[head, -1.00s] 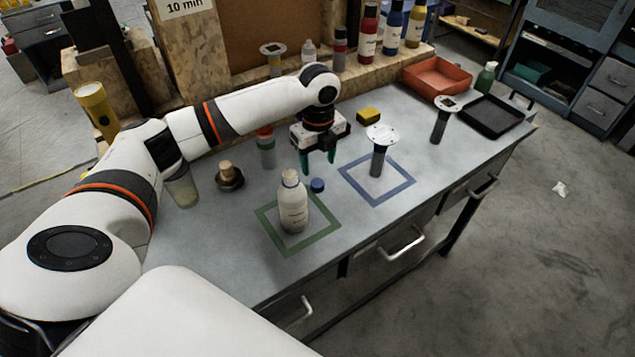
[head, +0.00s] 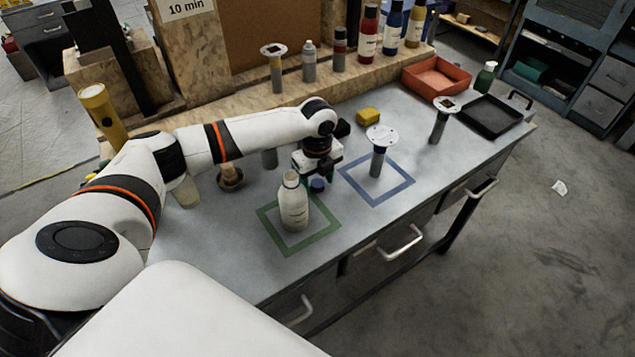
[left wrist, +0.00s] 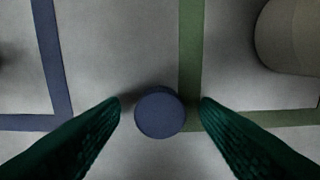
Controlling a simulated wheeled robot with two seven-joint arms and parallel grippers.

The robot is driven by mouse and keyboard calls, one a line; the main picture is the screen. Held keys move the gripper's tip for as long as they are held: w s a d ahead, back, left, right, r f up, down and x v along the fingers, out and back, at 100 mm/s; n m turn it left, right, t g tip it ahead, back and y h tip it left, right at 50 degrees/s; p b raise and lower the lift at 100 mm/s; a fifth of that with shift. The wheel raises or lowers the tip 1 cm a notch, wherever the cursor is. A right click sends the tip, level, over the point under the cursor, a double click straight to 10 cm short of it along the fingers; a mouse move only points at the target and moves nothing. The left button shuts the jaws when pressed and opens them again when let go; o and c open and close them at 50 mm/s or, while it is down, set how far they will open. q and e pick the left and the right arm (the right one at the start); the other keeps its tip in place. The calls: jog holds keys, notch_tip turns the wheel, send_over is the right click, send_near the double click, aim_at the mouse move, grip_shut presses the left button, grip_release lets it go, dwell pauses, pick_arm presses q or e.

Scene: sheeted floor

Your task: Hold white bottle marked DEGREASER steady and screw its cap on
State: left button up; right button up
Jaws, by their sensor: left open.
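The white bottle (head: 293,205) stands upright and uncapped inside the green square outline on the bench. Its print is too small to read here. Its pale side also shows at the upper right of the left wrist view (left wrist: 290,35). The blue cap (head: 317,185) lies on the bench just behind and right of the bottle, near a corner of the green outline. In the left wrist view the cap (left wrist: 160,112) sits between the two green fingertips, with a gap on each side. My left gripper (left wrist: 160,100) is open, pointing down over the cap. My right gripper is not in view.
A round-topped stand (head: 381,140) is in the blue square outline (head: 405,182), right of my left gripper. The bench front right of the bottle is clear.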

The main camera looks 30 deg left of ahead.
aim_at(317, 183)
pick_arm(q)
jog(key=c, duration=1)
jog(key=shift+r, duration=0.15)
jog(key=shift+c, duration=0.2)
notch_tip(317, 183, up, 10)
jog(key=b, duration=0.1)
